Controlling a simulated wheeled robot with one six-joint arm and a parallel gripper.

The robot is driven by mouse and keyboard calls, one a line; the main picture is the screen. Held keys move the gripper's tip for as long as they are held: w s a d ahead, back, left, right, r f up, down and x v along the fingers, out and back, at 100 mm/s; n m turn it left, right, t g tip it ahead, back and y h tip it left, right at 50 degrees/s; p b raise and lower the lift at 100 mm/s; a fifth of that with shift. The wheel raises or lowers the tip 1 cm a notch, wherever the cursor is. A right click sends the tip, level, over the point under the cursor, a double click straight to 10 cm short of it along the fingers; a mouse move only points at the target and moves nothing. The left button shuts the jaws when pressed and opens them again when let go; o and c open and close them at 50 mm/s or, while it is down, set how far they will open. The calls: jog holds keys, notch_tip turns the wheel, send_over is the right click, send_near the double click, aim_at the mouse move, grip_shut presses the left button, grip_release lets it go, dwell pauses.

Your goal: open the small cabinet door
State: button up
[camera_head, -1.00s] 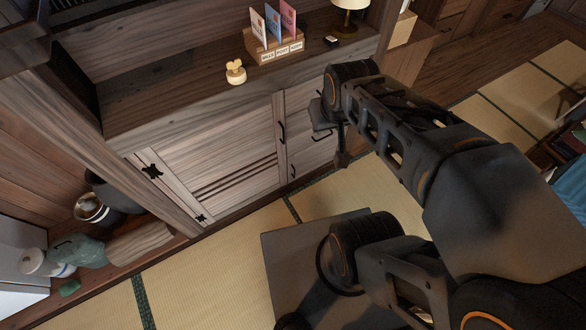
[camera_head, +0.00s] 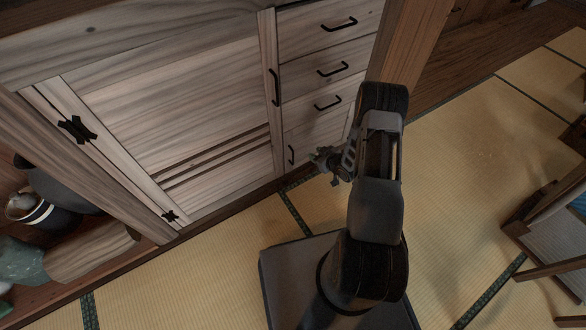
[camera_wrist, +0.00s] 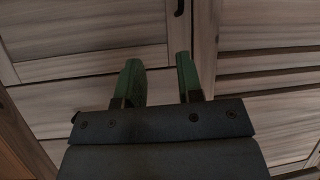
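The wooden cabinet has a large door (camera_head: 180,95) with black hinges on its left and a dark vertical handle (camera_head: 275,87) on its right edge. Right of it, below the drawers, is a small door (camera_head: 313,138) with a short dark vertical handle (camera_head: 291,154) near its left edge. My gripper (camera_head: 318,160) is just right of that handle in the head view, in front of the small door's lower part. In the wrist view its green fingers (camera_wrist: 160,78) are apart with nothing between them. A dark handle (camera_wrist: 179,7) shows beyond them at the top edge; I cannot tell which one.
Several drawers with horizontal handles (camera_head: 333,69) sit above the small door. A wooden post (camera_head: 409,45) stands right of the cabinet. A low shelf with a pot (camera_head: 55,215) is at left. Tatami floor (camera_head: 460,150) is open at right; wooden furniture (camera_head: 545,215) stands at the far right.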

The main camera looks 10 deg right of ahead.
aim_at(293, 164)
notch_tip(293, 164, down, 6)
jog(key=s+a+y+b, duration=0.1)
jog(key=s+b, duration=0.1)
jog(key=shift+t, duration=0.4)
jog(key=shift+s+a+b+x, duration=0.15)
jog(key=shift+b+x, duration=1.25)
jog(key=shift+x, duration=2.05)
jog(key=shift+s+a+b+x, duration=0.15)
jog(key=shift+b+x, duration=1.25)
jog(key=shift+x, duration=2)
jog(key=shift+w+f, duration=0.1)
grip_shut()
